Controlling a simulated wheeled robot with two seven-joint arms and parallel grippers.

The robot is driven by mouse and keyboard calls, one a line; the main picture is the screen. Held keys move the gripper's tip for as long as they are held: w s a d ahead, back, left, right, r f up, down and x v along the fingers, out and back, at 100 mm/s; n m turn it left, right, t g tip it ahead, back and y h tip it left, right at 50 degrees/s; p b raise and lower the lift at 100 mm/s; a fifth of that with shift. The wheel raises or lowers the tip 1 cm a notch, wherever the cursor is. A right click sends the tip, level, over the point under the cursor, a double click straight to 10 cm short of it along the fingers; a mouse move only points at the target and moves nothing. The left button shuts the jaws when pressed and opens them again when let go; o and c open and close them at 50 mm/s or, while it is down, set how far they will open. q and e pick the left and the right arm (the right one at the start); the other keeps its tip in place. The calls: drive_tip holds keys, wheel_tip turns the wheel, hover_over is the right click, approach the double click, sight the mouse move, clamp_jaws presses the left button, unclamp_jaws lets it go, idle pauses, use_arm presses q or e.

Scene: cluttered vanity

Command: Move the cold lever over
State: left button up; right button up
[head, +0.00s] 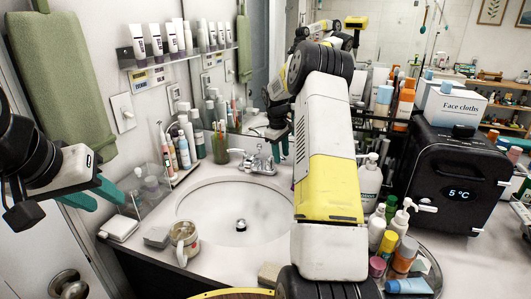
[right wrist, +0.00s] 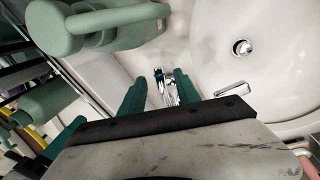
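The chrome faucet (head: 259,161) stands behind the white sink bowl, and its right side lies close to my right gripper. My right gripper (head: 281,144) reaches down at the faucet's right end, partly hidden by my own arm. In the right wrist view its two teal fingers (right wrist: 160,76) are apart, with a chrome lever (right wrist: 168,90) between them; contact cannot be told. I see no cold marking on it. Another chrome faucet part (right wrist: 232,90) lies to the right, by the bowl. My left gripper (head: 110,195) is open and empty at the far left, away from the faucet.
The sink bowl (head: 218,208) is empty around its drain. A mug (head: 184,239) stands at its front left. Bottles, toothbrushes and a green cup (head: 220,147) stand left of the faucet. A pump bottle (head: 369,185) and a black cooler (head: 448,178) stand on the right.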

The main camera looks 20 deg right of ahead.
drive_tip(key=shift+f, duration=0.3)
clamp_jaws()
idle(1.3)
